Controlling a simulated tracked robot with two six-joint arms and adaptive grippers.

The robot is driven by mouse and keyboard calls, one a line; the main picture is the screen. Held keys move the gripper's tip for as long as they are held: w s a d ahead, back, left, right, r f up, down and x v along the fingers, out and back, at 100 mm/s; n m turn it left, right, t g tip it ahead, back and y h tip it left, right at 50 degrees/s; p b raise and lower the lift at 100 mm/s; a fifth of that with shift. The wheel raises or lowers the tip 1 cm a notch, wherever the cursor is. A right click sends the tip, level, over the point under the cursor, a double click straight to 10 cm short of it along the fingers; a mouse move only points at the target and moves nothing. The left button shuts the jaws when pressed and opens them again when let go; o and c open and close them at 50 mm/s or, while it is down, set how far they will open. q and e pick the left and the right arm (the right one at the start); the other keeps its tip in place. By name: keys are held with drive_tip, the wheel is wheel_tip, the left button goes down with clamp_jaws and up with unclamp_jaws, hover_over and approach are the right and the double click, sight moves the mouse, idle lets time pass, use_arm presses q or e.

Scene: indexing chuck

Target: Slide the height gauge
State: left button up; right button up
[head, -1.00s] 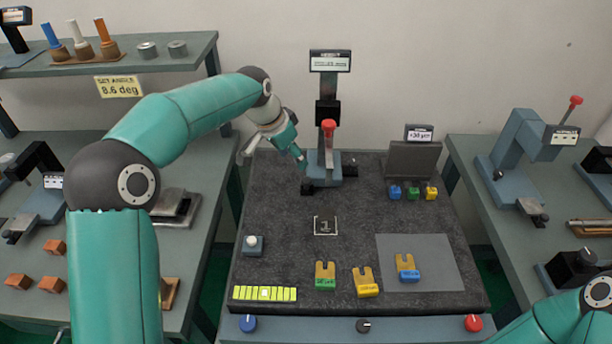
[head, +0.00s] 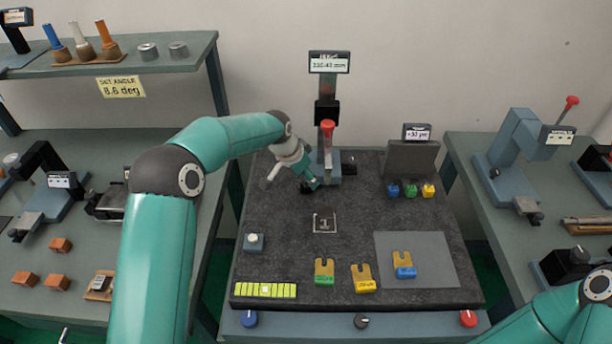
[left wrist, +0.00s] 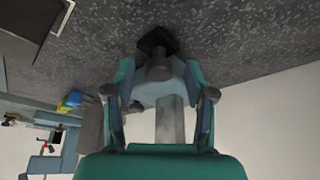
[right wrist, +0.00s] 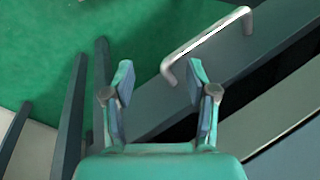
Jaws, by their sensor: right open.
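The height gauge stands at the back of the dark mat, with a grey-blue base (head: 335,172), an upright column, a black slider (head: 327,112), a red-topped handle (head: 327,127) and a display (head: 329,63) on top that seems to read 220.43 mm. My left gripper (head: 314,186) is low at the front left of the base. In the left wrist view, its open fingers (left wrist: 158,80) lie on either side of the grey-blue base and a dark round knob (left wrist: 159,66); contact cannot be told. My right gripper (right wrist: 160,72) is open and empty, away from the gauge.
A white-marked square (head: 324,223) lies in front of the gauge. Green (head: 324,272), yellow (head: 362,278) and blue (head: 404,265) forked blocks lie near the front. A dark stand (head: 411,160) with small coloured blocks is right of the gauge. The mat's middle is mostly clear.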

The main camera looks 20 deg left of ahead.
use_arm(q)
clamp_jaws()
drive_tip(key=shift+a, duration=0.3)
drive_tip(key=s+a+b, duration=0.1)
drive_tip(key=a, duration=0.2)
drive_tip(key=s+a, duration=0.1)
drive_tip(key=a, duration=0.3)
drive_tip(key=s+a+b, duration=0.1)
drive_tip(key=a, duration=0.3)
drive_tip(key=shift+s+a+b, duration=0.2)
drive_tip(key=shift+b, duration=0.15)
drive_tip(key=shift+o, duration=0.4)
unclamp_jaws()
drive_tip(key=shift+a, duration=0.1)
